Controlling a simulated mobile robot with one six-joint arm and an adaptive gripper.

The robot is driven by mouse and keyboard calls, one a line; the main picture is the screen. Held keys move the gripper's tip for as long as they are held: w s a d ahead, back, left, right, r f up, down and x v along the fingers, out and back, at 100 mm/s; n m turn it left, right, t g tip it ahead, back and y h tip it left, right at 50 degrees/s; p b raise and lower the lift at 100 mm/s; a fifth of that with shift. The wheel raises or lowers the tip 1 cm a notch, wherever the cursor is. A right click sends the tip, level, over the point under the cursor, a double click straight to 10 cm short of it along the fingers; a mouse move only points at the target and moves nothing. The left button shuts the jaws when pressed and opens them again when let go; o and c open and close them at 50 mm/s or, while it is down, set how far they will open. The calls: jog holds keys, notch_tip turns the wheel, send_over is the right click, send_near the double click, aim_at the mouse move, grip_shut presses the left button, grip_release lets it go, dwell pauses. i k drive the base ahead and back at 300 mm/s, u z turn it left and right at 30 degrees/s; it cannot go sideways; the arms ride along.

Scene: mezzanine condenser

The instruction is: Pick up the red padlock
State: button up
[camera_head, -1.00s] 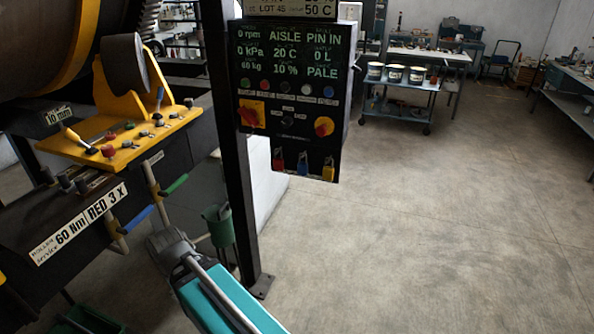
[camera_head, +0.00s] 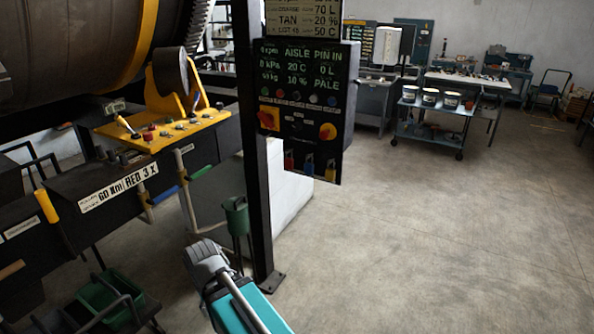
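The red padlock (camera_head: 289,161) hangs at the bottom left of the dark control panel (camera_head: 303,110), in a row with a blue padlock (camera_head: 309,165) and a yellow padlock (camera_head: 330,169). My arm reaches up from the bottom of the view, teal with a grey end. My gripper (camera_head: 205,262) is at the grey end, lower left of the panel and well apart from the padlocks. Its fingers are too small and dark to tell whether they are open or shut.
A black post (camera_head: 253,150) stands just left of the panel. A green container (camera_head: 237,215) hangs beside it. A yellow lever console (camera_head: 165,130) and large drum (camera_head: 80,50) fill the left. A blue cart (camera_head: 433,125) stands at the back. The floor at right is clear.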

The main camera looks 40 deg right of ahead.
aim_at(288, 162)
jog(key=k, duration=0.75)
jog(key=z, duration=1.45)
jog(key=i, duration=1.7)
